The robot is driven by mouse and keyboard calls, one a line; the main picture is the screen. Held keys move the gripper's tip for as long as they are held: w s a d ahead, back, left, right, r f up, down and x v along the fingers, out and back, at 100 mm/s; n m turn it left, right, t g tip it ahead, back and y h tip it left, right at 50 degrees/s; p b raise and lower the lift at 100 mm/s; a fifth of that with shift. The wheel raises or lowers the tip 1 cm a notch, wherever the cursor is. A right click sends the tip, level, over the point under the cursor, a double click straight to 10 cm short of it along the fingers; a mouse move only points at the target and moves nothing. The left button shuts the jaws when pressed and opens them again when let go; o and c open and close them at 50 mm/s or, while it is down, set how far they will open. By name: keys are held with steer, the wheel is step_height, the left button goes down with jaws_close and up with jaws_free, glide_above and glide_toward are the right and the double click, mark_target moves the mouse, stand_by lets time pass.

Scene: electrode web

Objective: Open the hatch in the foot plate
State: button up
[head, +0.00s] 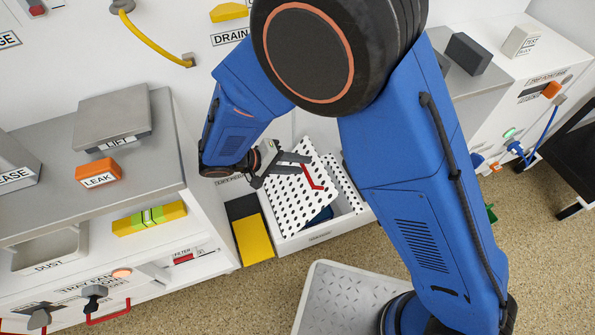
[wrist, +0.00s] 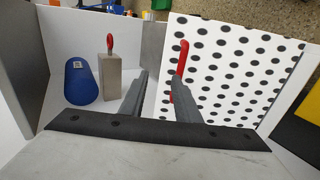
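The hatch is a white panel with black holes (head: 292,205) and a red handle (head: 313,178). It stands tilted up from the white foot box (head: 318,234), whose inside partly shows. In the wrist view the hatch (wrist: 235,75) fills the right side, with its red handle (wrist: 181,58) near its left edge. My gripper (head: 303,168) is beside the handle. In the wrist view its two fingers (wrist: 162,80) are apart, with the handle close to the right fingertip. I cannot tell whether they touch.
Inside the box are a blue cylinder (wrist: 80,82) and a grey block with a red top (wrist: 118,76). Another perforated section (head: 346,182) lies right of the hatch. A yellow and black block (head: 252,238) stands left of the box. A cabinet (head: 205,215) stands further left.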

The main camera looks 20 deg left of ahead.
step_height(320, 180, up, 5)
steer(key=shift+f, duration=0.1)
stand_by(0.3)
